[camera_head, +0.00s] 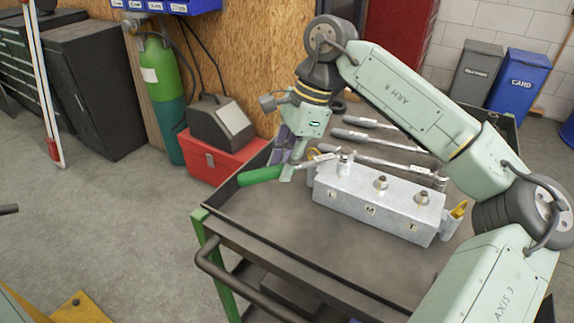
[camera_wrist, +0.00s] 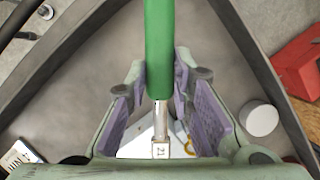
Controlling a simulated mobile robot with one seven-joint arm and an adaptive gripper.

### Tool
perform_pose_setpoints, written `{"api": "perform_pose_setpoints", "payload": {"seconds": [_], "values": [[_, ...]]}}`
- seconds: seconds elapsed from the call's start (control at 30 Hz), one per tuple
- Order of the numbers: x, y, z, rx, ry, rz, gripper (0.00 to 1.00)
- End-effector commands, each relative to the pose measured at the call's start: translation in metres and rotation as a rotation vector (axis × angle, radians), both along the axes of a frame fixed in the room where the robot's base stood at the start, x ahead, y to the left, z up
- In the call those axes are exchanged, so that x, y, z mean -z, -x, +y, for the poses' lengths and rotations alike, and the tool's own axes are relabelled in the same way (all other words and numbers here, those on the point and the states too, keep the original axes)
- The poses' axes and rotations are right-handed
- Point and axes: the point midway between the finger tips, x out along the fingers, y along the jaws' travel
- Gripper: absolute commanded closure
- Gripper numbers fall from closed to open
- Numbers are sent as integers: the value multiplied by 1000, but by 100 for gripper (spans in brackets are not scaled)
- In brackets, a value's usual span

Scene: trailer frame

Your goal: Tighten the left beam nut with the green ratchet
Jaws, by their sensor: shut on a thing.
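The grey metal beam (camera_head: 365,205) lies on the cart top, with letters on its front face. Its left nut (camera_head: 345,168) is at the end nearest my gripper; the middle nut (camera_head: 380,182) and right nut (camera_head: 421,197) stand uncovered. The green ratchet (camera_head: 261,175) is roughly level, its handle pointing left and its metal head reaching the left nut. I cannot tell how fully it sits on the nut. My gripper (camera_head: 288,165) is shut on the ratchet near the handle's inner end. In the wrist view, the green handle (camera_wrist: 159,45) and marked shank run between the purple pads.
Several other long-handled tools (camera_head: 368,139) lie behind the beam on the cart (camera_head: 275,222). The cart has a raised rim. A red toolbox (camera_head: 213,155) and a green gas cylinder (camera_head: 162,85) stand beyond its left side. The cart's front left is clear.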

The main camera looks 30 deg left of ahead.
Motion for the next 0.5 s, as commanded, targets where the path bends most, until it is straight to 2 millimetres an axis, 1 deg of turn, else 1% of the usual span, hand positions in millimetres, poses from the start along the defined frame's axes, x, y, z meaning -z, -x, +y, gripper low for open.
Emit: {"api": "perform_pose_setpoints", "payload": {"seconds": [0.23,0.5], "values": [[-1,-3,2,26,-2,-2,100],[-1,-16,14,153,-3,-2,100]]}}
